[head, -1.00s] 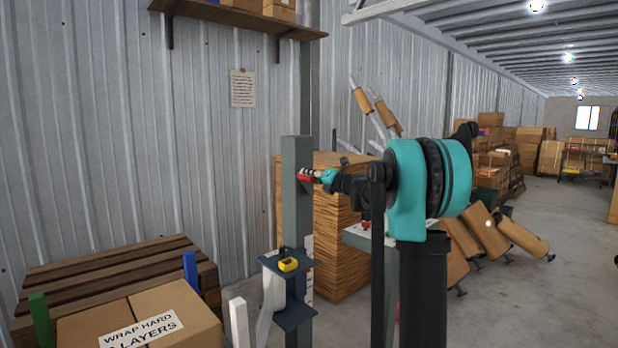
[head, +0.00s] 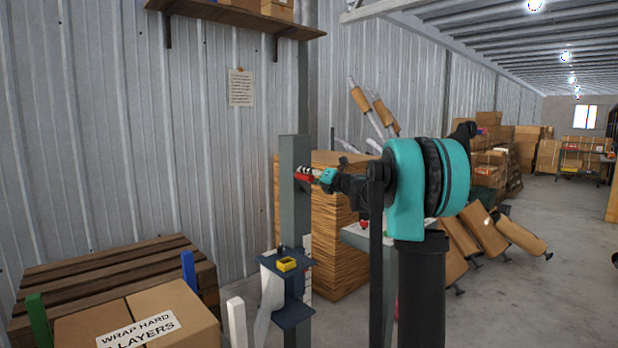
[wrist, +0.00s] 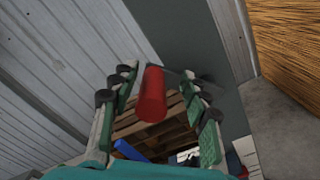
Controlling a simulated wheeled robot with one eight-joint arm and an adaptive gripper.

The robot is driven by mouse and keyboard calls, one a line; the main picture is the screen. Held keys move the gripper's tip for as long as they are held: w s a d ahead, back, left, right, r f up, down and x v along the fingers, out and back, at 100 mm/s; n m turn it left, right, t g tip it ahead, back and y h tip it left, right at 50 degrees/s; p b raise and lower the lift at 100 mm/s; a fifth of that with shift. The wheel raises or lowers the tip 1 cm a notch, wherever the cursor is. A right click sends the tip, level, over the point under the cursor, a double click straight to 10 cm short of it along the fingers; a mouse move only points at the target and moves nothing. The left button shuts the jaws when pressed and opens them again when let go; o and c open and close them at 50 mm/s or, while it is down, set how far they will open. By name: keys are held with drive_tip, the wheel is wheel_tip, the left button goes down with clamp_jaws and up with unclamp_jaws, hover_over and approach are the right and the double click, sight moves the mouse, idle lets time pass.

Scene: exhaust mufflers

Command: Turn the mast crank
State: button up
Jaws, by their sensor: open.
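The mast (head: 294,215) is a tall grey-green post in front of the metal wall. The crank's red handle (head: 303,176) sticks out near the mast's upper part, partly hidden by my gripper (head: 313,172). In the wrist view, the red handle (wrist: 151,95) is a cylinder pointing toward the camera. My gripper (wrist: 160,100) is open, with its green-padded fingers on either side of the handle. Gaps show on both sides, so the fingers do not appear to press on it. A dark crank arm (wrist: 185,74) shows partly behind the handle.
A pallet stack (head: 110,280) and a labelled carton (head: 150,318) stand at left. A tall brown stack (head: 335,235) stands just behind the mast. Open floor lies at far right.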

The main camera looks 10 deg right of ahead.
drive_tip(key=v, duration=1.2)
drive_tip(key=shift+a, duration=0.2)
drive_tip(key=shift+c, duration=1.2)
drive_tip(key=s+a+m, duration=0.1)
drive_tip(key=a, duration=0.1)
drive_tip(key=s+a+f+m+t+h, duration=0.1)
drive_tip(key=s+a+f+m+t, duration=0.1)
drive_tip(key=a, duration=0.1)
drive_tip(key=shift+a+f, duration=0.25)
drive_tip(key=shift+a, duration=0.1)
drive_tip(key=c, duration=0.7)
drive_tip(key=s+a+f+m+h, duration=0.1)
drive_tip(key=s+a+f+m+t, duration=0.1)
drive_tip(key=m, duration=0.1)
drive_tip(key=shift+s+a+f+h, duration=0.2)
drive_tip(key=shift+s+h, duration=0.15)
drive_tip(key=shift+h, duration=0.05)
clamp_jaws()
drive_tip(key=w+a+r, duration=0.1)
drive_tip(key=w+r, duration=0.2)
drive_tip(key=w, duration=0.8)
